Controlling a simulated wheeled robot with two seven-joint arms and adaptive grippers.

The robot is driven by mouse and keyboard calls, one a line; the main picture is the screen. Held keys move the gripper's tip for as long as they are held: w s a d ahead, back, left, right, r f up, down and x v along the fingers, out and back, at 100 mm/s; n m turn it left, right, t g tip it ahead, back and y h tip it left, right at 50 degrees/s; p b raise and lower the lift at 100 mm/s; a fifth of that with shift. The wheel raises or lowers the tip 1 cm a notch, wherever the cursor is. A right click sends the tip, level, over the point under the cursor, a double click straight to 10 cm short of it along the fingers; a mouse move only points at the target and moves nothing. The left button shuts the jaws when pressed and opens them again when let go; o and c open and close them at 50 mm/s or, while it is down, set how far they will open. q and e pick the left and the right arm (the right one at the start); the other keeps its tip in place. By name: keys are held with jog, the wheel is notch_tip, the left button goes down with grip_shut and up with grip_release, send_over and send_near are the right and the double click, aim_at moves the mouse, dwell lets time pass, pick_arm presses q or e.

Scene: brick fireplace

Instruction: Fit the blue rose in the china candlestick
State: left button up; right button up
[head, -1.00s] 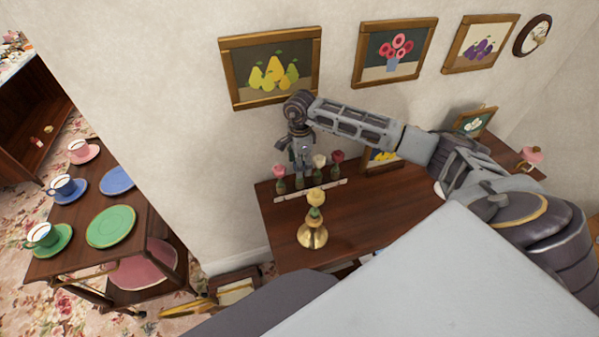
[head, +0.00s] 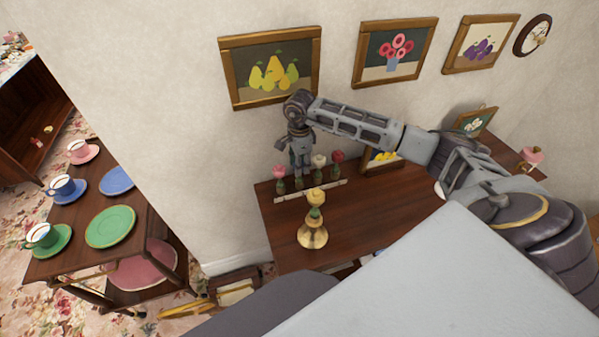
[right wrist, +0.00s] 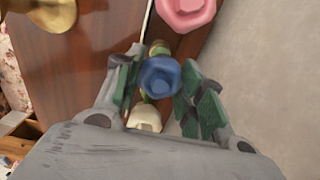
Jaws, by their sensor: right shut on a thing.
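The blue rose (right wrist: 160,77) is between the fingers of my right gripper (right wrist: 158,88) in the right wrist view, and the gripper is shut on it. In the head view my right gripper (head: 299,176) points down at the rose rack (head: 335,185) near the wall, among the other roses. Its fingers hide the blue rose there. I cannot pick out the china candlestick for certain; a pink-topped object (head: 532,155) stands at the table's far right end, too small to tell. My left gripper is not in view.
A pink rose (head: 280,171), a white rose (head: 319,161) and a red rose (head: 338,157) stand in the rack close to the gripper. A brass candlestick (head: 313,236) with a yellow rose (head: 315,196) stands in front. The middle of the wooden table (head: 375,215) is clear.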

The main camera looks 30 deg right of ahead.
jog(key=shift+r+p, duration=0.7)
jog(key=shift+r, duration=1)
dwell(1.4)
jog(key=shift+r+p, duration=0.35)
jog(key=shift+r, duration=0.6)
